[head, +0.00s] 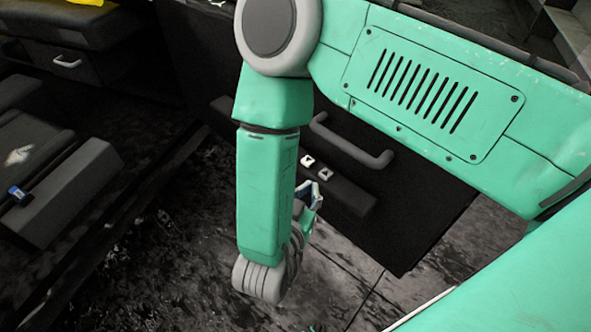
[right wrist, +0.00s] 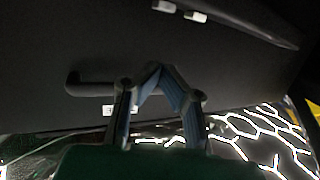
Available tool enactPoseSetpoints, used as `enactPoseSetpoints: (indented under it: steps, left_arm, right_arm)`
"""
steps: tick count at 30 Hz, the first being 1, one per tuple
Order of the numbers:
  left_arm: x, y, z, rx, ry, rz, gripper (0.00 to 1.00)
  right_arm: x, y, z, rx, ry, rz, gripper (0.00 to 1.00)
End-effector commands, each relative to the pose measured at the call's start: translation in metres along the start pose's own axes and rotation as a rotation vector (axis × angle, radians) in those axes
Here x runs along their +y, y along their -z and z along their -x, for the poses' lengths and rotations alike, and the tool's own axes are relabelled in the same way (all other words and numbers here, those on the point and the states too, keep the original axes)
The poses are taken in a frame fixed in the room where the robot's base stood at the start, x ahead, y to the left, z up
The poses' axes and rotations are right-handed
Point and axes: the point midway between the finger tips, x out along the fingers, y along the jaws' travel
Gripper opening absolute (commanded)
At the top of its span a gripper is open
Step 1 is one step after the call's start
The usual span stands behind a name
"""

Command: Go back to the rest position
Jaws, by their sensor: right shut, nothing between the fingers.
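My right arm, green with grey joints, comes in from the right of the head view and hangs down at the centre. My right gripper (head: 312,190) is partly hidden behind its forearm, in front of a dark cabinet (head: 400,235). In the right wrist view its two blue-lined fingers (right wrist: 160,70) meet at the tips with nothing between them. The cabinet's dark face lies beyond them; I cannot tell the gap. My left gripper is not in view.
The cabinet has a grey bar handle (head: 350,145) and two small white pieces (head: 316,167) on a dark ledge close to my right gripper. A dark bench-like unit (head: 70,190) with a small blue item (head: 17,193) stands at left. Dark floor (head: 180,270) lies open between.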

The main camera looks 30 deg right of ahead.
Motion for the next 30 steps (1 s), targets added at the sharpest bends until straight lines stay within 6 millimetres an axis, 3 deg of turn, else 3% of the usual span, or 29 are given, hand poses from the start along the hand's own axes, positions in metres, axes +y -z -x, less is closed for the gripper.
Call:
enactPoseSetpoints:
  steps: [8,11,14,17,21,25,30]
  left_arm:
    - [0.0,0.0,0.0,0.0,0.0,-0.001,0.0]
    - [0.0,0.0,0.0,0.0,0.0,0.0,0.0]
    - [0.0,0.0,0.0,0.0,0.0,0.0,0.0]
    - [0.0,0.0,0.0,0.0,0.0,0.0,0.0]
    - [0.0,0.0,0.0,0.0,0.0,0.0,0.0]
    - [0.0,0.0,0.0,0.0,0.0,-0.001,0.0]
    - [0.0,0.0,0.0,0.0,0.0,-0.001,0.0]
  right_arm:
    - [-0.001,-0.005,-0.004,-0.026,0.024,0.011,0.0]
    - [0.001,-0.023,-0.02,-0.122,0.107,0.046,0.0]
    - [0.01,-0.054,-0.035,-0.3,0.235,0.135,0.0]
    - [0.036,-0.089,-0.036,-0.526,0.367,0.273,0.0]
    - [0.095,-0.125,-0.013,-0.842,0.505,0.493,0.0]
    - [0.148,-0.136,0.016,-1.063,0.578,0.656,0.0]
    - [0.179,-0.136,0.034,-1.185,0.614,0.749,0.0]
